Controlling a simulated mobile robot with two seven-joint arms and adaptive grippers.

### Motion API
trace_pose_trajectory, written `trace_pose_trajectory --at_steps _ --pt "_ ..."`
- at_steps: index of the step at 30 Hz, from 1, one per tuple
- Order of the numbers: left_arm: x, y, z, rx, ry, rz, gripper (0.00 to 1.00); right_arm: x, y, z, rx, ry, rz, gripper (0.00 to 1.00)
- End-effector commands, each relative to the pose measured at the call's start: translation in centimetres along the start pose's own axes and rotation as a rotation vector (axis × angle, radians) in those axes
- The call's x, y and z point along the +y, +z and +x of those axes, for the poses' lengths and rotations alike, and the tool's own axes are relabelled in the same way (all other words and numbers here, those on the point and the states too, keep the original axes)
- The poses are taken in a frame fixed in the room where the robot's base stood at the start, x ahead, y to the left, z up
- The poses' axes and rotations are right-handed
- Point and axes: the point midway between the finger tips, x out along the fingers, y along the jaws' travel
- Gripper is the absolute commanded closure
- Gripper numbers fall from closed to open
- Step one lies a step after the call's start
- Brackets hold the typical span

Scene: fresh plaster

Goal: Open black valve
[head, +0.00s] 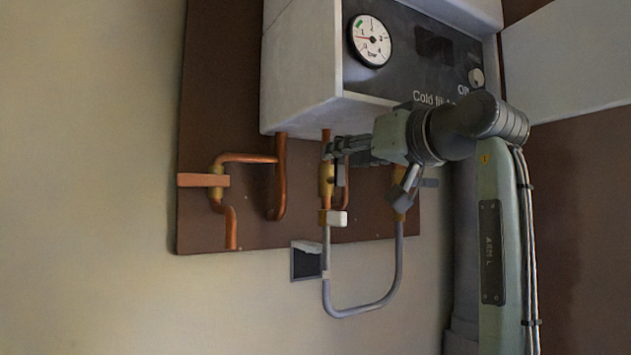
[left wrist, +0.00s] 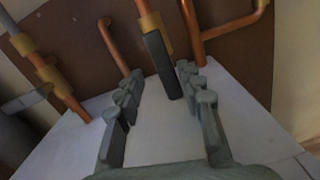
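The black valve handle (head: 341,174) is a short dark lever on a brass fitting (head: 326,182) of the middle copper pipe, under the boiler. In the left wrist view the handle (left wrist: 163,66) lies between my fingers, with a gap on each side. My left gripper (head: 334,150) is just below the boiler's underside, at this handle; in the left wrist view it (left wrist: 160,80) is open and holds nothing. In the head view its fingers partly hide the pipe and the handle's top. My right gripper is in neither view.
The white boiler (head: 300,65) with a pressure gauge (head: 370,41) is close above my gripper. A white lever (head: 337,218) sits lower on the same pipe, above a grey hose loop (head: 362,310). Another grey lever (head: 430,183) is to the right. Copper pipes (head: 280,180) stand left.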

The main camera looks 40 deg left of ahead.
Motion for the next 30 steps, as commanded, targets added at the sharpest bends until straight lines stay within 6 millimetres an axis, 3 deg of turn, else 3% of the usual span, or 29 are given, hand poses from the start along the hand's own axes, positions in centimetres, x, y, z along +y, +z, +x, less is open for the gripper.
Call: trace_pose_trajectory --at_steps 1,19,30 --pt "-0.1 -1.0 -1.4 0.025 0.009 -0.008 0.66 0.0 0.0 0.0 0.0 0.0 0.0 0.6" --pt "-0.2 -0.4 -8.2 0.013 0.002 -0.01 0.66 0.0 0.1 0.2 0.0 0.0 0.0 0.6" --pt "-0.2 -0.3 -9.2 0.01 0.001 -0.01 0.66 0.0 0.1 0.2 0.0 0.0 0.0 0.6"
